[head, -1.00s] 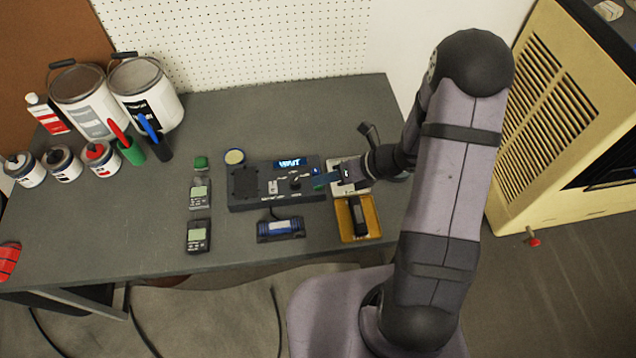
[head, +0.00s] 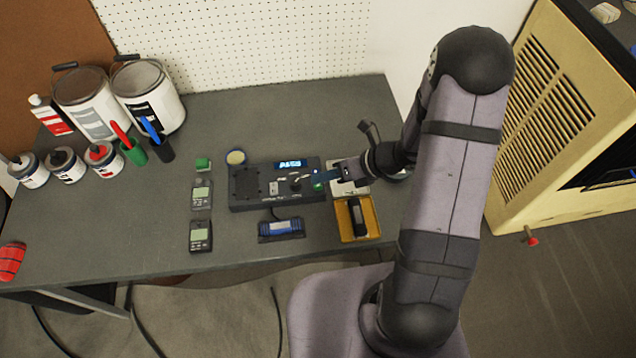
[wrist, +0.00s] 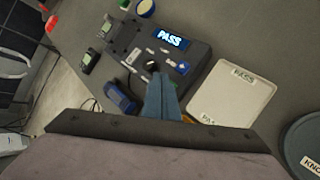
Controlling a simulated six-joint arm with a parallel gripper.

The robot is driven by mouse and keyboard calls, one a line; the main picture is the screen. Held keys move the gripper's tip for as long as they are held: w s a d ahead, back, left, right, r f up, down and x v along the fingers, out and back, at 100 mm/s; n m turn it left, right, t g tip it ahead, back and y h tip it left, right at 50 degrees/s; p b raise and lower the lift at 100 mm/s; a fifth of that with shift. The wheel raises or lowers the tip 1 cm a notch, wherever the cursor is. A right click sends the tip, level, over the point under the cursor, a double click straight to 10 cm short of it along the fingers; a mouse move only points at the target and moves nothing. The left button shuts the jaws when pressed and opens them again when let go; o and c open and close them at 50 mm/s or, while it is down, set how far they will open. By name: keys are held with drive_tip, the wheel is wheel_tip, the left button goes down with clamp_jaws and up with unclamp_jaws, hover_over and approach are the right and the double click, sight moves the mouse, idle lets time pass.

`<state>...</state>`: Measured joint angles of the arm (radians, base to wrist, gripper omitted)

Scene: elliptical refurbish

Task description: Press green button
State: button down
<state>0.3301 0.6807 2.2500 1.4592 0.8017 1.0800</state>
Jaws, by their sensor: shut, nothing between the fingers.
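A dark test device (head: 247,200) lies on the grey table, with a lit display (head: 290,163). The display reads PASS in the wrist view (wrist: 171,37). A small green button (head: 318,186) shows at the device's right end in the head view, just below my fingertips. My gripper (head: 316,178) is shut and empty, its blue fingers over that right end. I cannot tell whether the fingertips touch the panel.
A pale tray labelled PASS (wrist: 222,94) lies right of the device. A yellow tray (head: 344,236) holds a dark item. A blue item (head: 281,228) and two handheld meters (head: 201,195) (head: 200,236) lie nearby. Paint cans (head: 147,95) stand back left. The table's front left is mostly clear.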

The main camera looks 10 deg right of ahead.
drive_tip(key=shift+r, duration=0.15)
wheel_tip(320, 180, up, 5)
drive_tip(key=p, duration=0.4)
drive_tip(key=shift+p, duration=0.4)
idle(0.5)
drive_tip(key=s+d+f+n+g+h, duration=0.15)
drive_tip(key=s+n+g, duration=0.25)
drive_tip(key=s+n, duration=0.65)
drive_tip(key=s+d+n+g+h, duration=0.2)
drive_tip(key=s+d+n+g, duration=0.15)
drive_tip(key=s+n, duration=0.7)
drive_tip(key=w+d+r+n+h, duration=0.1)
drive_tip(key=d+r+n+h, duration=0.35)
drive_tip(key=n, duration=0.35)
drive_tip(key=w+a+r+n+t, duration=0.2)
drive_tip(key=w+a+r+t, duration=0.1)
drive_tip(key=w+r, duration=0.2)
drive_tip(key=shift+r+n+t, duration=0.35)
drive_tip(key=shift+r+n, duration=0.05)
drive_tip(key=shift+r, duration=0.2)
